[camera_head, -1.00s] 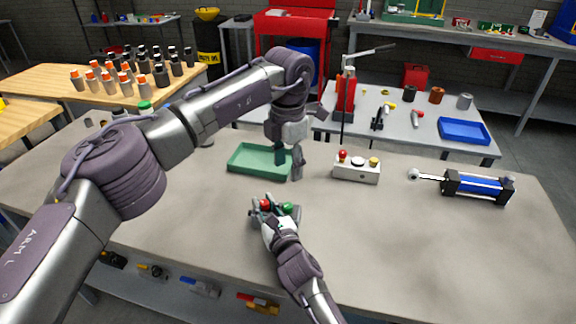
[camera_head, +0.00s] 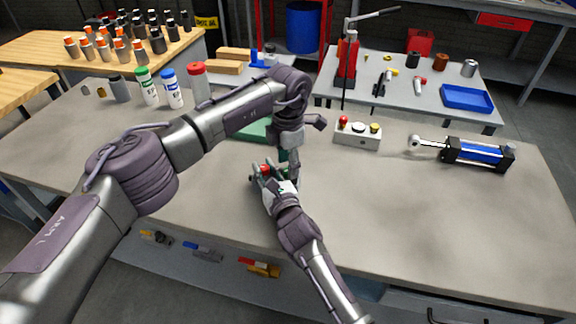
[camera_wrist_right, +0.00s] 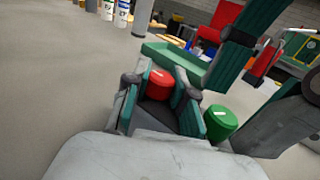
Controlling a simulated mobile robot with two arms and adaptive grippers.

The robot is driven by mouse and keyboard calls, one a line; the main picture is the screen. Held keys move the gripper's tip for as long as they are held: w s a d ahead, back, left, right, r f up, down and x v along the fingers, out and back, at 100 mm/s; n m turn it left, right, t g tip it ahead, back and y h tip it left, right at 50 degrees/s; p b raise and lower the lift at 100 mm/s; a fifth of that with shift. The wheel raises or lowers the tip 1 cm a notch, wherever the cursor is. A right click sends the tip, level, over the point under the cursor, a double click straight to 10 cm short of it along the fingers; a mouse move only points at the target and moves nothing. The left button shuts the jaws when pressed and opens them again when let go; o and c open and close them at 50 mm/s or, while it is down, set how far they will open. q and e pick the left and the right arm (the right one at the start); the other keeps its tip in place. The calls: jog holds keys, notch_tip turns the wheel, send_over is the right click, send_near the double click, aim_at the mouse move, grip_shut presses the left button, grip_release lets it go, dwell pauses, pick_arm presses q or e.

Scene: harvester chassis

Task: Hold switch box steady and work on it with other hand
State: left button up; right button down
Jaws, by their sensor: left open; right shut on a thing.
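The switch box shows its red button (camera_head: 266,169) in the head view, low over the grey workbench. In the right wrist view its red button (camera_wrist_right: 160,84) and green button (camera_wrist_right: 220,122) show, and most of its dark body is hidden. My right gripper (camera_head: 268,178) is shut on the switch box. Its green-padded fingers stand on both sides of the red button, with the green button outside them. My left gripper (camera_head: 289,158) is open, pointing down right beside the box. Its green-padded fingers also show in the right wrist view (camera_wrist_right: 240,50). I cannot tell whether it touches the box.
A green tray (camera_head: 252,131) lies behind, partly hidden by my left arm. A white box with several buttons (camera_head: 357,137) and a blue cylinder (camera_head: 480,152) stand to the right. Bottles (camera_head: 173,90) stand back left. The front right of the bench (camera_head: 430,220) is clear.

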pick_arm(q)
jog(key=shift+f, duration=0.8)
grip_shut()
jog(key=shift+n, duration=0.8)
jog(key=shift+r, duration=0.1)
grip_release()
notch_tip(320, 180, up, 12)
